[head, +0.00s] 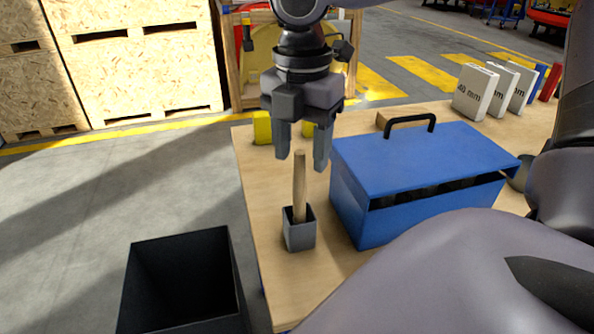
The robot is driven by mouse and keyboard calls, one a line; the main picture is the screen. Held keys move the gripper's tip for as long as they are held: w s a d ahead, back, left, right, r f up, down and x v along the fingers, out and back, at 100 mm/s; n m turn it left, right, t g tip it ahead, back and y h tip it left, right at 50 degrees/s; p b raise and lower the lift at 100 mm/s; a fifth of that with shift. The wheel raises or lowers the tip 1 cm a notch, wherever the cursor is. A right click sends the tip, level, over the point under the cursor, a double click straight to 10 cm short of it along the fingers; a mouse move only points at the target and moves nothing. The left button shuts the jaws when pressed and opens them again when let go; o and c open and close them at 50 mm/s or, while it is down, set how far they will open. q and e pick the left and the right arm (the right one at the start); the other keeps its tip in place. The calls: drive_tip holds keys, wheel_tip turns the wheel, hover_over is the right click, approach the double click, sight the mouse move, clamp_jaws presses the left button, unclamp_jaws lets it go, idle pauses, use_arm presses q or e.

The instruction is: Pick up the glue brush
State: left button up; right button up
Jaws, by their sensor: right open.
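The glue brush (299,188) stands upright in a small grey square holder (300,235) on the wooden table. Only its wooden handle shows; its lower end is hidden inside the holder. My right gripper (302,158) points down with its fingers apart, and the top of the handle appears between or just in front of the fingertips. I cannot tell whether a finger touches the handle. My left gripper is not in view.
A blue toolbox (420,165) with a black handle stands close right of the holder. White labelled boxes (475,92) and yellow items (262,128) sit farther back on the wooden table (275,290). A black open bin (180,245) stands left of the table.

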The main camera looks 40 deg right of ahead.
sight(299, 189)
drive_tip(key=shift+a+f, duration=0.1)
drive_tip(key=shift+f, duration=1.85)
clamp_jaws()
drive_tip(key=shift+w+r, duration=0.1)
drive_tip(key=shift+r, duration=0.05)
